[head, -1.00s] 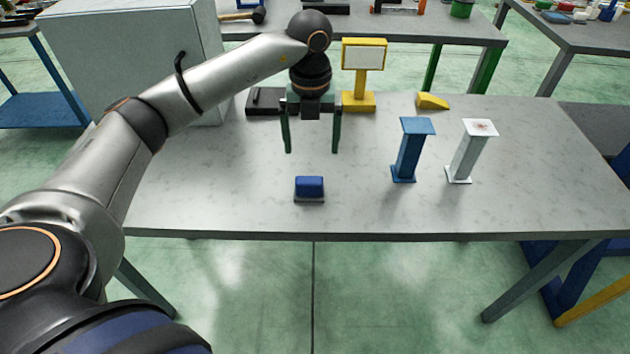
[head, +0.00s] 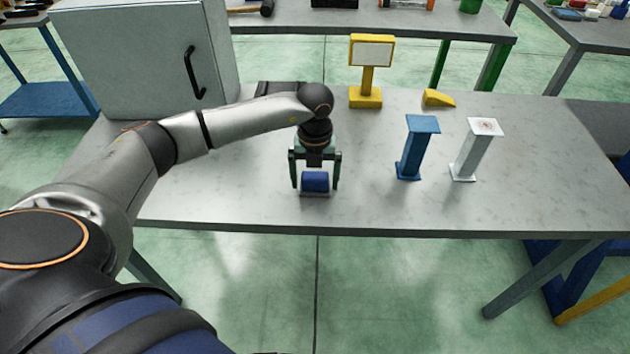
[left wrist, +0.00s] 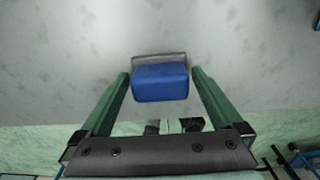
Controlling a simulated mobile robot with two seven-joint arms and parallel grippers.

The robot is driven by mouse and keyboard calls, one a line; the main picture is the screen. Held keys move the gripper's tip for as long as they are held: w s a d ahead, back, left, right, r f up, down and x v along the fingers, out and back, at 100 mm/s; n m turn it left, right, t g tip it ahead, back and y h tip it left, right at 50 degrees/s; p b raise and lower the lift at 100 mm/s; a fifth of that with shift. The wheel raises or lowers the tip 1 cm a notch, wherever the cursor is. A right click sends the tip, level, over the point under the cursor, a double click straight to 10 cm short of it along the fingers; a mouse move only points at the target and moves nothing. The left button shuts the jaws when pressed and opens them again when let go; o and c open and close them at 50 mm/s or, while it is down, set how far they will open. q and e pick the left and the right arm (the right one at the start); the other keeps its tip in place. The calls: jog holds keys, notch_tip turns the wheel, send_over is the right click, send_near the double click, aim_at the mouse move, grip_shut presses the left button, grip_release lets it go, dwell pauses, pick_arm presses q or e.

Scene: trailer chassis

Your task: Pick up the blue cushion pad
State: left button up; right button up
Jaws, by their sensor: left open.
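The blue cushion pad (head: 315,181) is a small blue block on a thin grey base (head: 314,193), near the front edge of the table. My left gripper (head: 315,187) is open, with its green fingers on either side of the pad. In the left wrist view the pad (left wrist: 160,82) sits between the ends of the two fingers (left wrist: 160,80), with a small gap showing on each side. The grey base (left wrist: 158,58) shows behind it there. My right gripper is not in view.
On the grey table (head: 240,205), a blue post (head: 415,148) and a white post (head: 475,152) stand to the right. A yellow stand with a pale panel (head: 368,75) and a yellow wedge (head: 438,98) are behind. A grey cabinet (head: 130,60) stands at the back left.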

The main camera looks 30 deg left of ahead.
pick_arm(q)
jog(key=c, duration=1.2)
jog(key=shift+c, duration=0.2)
jog(key=shift+r, duration=0.1)
jog(key=shift+w+r, duration=0.1)
jog(key=shift+r, duration=0.5)
jog(key=s+d+r+b, duration=0.2)
jog(key=s+d+r, duration=0.7)
jog(key=s+r, duration=0.1)
jog(key=shift+s+d+r, duration=0.15)
jog(key=shift+s+r, duration=0.2)
jog(key=shift+r, duration=0.5)
